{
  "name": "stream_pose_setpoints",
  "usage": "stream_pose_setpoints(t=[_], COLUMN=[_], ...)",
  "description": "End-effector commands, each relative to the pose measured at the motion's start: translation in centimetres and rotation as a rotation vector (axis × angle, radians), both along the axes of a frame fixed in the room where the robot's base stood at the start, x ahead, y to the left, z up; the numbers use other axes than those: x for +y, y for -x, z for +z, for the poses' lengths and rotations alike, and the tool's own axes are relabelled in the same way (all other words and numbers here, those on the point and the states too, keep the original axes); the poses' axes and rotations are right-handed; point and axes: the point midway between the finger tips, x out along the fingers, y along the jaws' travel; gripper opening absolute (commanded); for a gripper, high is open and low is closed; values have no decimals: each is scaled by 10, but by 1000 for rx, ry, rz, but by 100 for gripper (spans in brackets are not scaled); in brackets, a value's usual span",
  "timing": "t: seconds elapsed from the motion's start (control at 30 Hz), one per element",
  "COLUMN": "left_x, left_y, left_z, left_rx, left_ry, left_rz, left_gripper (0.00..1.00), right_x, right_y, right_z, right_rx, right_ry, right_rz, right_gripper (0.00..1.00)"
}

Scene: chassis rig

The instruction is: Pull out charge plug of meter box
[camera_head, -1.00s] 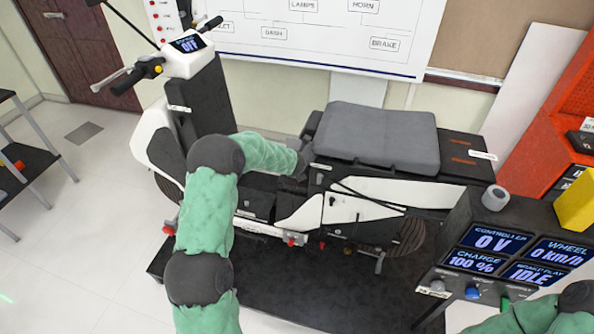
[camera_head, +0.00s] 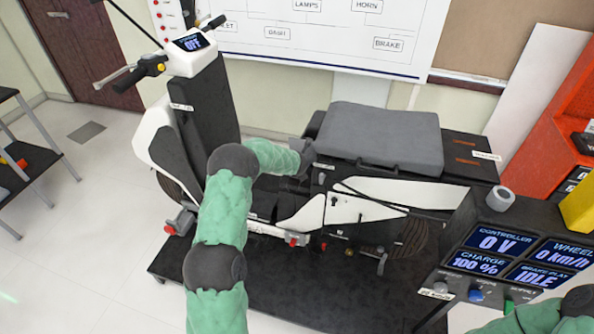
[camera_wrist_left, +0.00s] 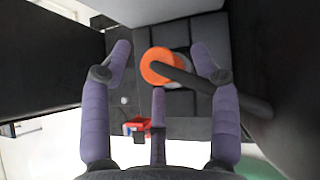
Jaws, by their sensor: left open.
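The charge plug (camera_wrist_left: 149,72) shows in the left wrist view as an orange round end with a thick black cable running off to the right. It faces a dark panel; its seating is partly hidden by the cable. My left gripper (camera_wrist_left: 162,55) is open, its purple fingers on either side of the plug, with a gap visible on both sides. In the head view my left gripper (camera_head: 306,158) is at the front of the scooter's seat box, and the plug cannot be made out there. The meter box (camera_head: 465,231) stands at right with lit displays, one reading CHARGE 100 %. My right gripper is out of view.
The grey seat (camera_head: 380,137) lies just above and right of my left gripper. A black cable (camera_head: 372,199) runs along the scooter's side toward the meter box. A red part (camera_wrist_left: 137,126) shows below the plug in the wrist view. The dark platform (camera_head: 300,285) is clear in front.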

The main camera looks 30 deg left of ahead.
Motion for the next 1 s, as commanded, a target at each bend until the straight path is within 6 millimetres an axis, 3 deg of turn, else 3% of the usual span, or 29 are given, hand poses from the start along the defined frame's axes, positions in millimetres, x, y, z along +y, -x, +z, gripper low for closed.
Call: stream_pose_setpoints(t=[0.07, 0.1, 0.3, 0.67, 0.87, 1.0], left_x=[0, 0, 0, 0, 0, 0], left_y=[0, 0, 0, 0, -1, -1], left_z=[0, 0, 0, 6, 40, 77], left_rx=[0, 0, 0, -1, -4, -6], left_ry=[0, 0, 0, 0, -1, -1], left_rz=[0, 0, 0, 1, 1, 1], left_gripper=[62, 56, 0, 0, 0, 0], right_x=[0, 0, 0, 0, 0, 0], right_y=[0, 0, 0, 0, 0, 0], right_z=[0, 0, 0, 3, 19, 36], right_rx=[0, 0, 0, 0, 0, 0], right_ry=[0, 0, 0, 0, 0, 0], right_rz=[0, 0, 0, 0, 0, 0], right_gripper=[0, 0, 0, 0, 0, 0])
